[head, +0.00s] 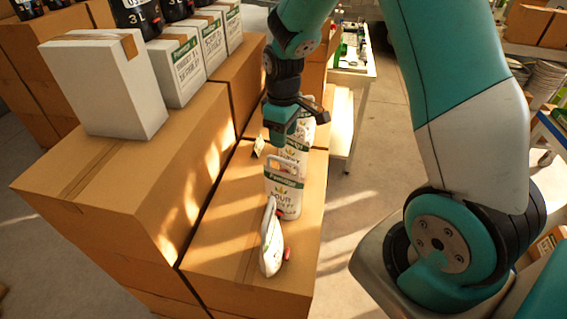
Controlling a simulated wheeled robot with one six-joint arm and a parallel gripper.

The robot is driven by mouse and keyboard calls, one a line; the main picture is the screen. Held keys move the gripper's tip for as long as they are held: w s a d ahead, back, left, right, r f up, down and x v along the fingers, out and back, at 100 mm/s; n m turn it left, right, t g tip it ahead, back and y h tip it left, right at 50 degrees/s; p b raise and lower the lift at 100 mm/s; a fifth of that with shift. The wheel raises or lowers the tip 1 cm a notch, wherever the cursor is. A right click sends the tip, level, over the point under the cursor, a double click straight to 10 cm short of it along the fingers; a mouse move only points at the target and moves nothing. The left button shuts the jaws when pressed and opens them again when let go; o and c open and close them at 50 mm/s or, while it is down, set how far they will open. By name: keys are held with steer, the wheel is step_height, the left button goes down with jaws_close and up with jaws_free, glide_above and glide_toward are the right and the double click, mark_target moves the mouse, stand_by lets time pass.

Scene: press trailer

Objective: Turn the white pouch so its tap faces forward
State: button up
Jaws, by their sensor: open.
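Several white pouches stand in a row on a cardboard box (225,262). The nearest white pouch (269,243) is turned nearly edge-on, and its red tap (287,254) points to the right. The pouch behind it (285,192) shows its printed front, with a handle loop on top and a bit of red low on its front. Another pouch (305,132) is farther back, partly hidden by my gripper. My gripper (290,124) is open above the back of the row, away from the nearest pouch. Its fingertips are small and partly hidden by its own body.
A taller cardboard stack (120,195) borders the row on the left. It carries white cartons (105,85) and dark 3 L containers (138,15). A white table (352,68) stands behind. Open floor lies right of the row.

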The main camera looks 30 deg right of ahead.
mark_target(283, 161)
step_height(283, 161, down, 10)
steer(key=b, duration=0.6)
steer(key=shift+r, duration=0.1)
steer(key=shift+c, duration=0.5)
jaws_close()
steer(key=shift+r+p, duration=0.25)
steer(key=shift+p, duration=0.1)
